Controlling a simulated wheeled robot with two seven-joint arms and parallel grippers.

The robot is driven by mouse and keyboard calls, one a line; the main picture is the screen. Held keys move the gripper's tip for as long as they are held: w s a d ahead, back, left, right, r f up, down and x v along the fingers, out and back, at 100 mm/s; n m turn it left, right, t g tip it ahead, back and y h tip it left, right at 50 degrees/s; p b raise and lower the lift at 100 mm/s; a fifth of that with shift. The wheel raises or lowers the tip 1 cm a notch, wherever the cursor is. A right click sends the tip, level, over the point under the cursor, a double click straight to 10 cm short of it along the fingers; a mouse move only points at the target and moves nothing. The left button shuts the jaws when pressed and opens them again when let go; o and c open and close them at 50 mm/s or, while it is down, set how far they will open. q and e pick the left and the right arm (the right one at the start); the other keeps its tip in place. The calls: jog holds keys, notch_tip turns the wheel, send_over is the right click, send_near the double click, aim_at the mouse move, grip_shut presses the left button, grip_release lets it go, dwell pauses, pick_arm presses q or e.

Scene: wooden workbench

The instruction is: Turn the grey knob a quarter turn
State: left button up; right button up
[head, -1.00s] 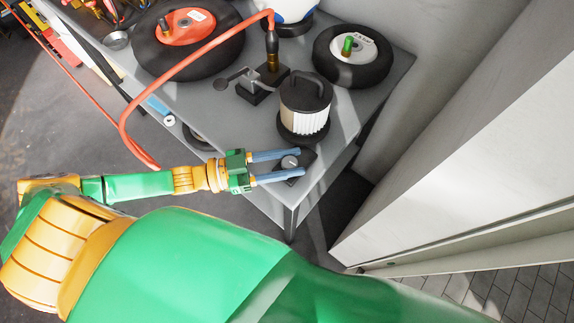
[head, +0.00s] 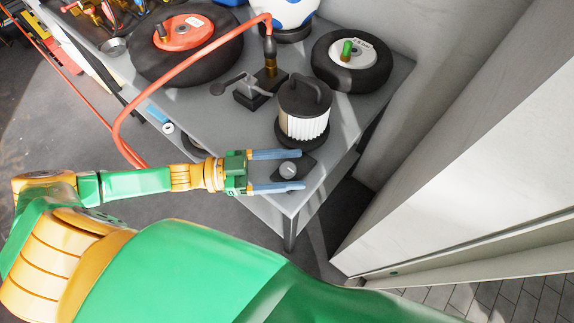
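The grey knob (head: 288,170) is a small round light-grey cap on a dark base (head: 304,163) near the front corner of the grey table. My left gripper (head: 289,170) comes in from the left and is open. Its two blue fingers lie on either side of the knob in the picture, one above and one below, with visible gaps to it. I cannot tell how high the fingertips are relative to the knob. My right gripper is not in view.
A black-and-white filter cylinder (head: 304,112) stands just behind the knob. The table's front corner (head: 290,212) is close by.

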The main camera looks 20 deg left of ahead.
pick_arm(q)
jog(key=b+v, duration=0.1)
jog(key=v, duration=0.5)
jog(key=shift+s+a+f, duration=0.1)
jog(key=shift+a+f, duration=0.05)
jog(key=shift+a, duration=0.15)
jog(key=shift+s+a, duration=0.1)
jog(key=shift+a, duration=0.1)
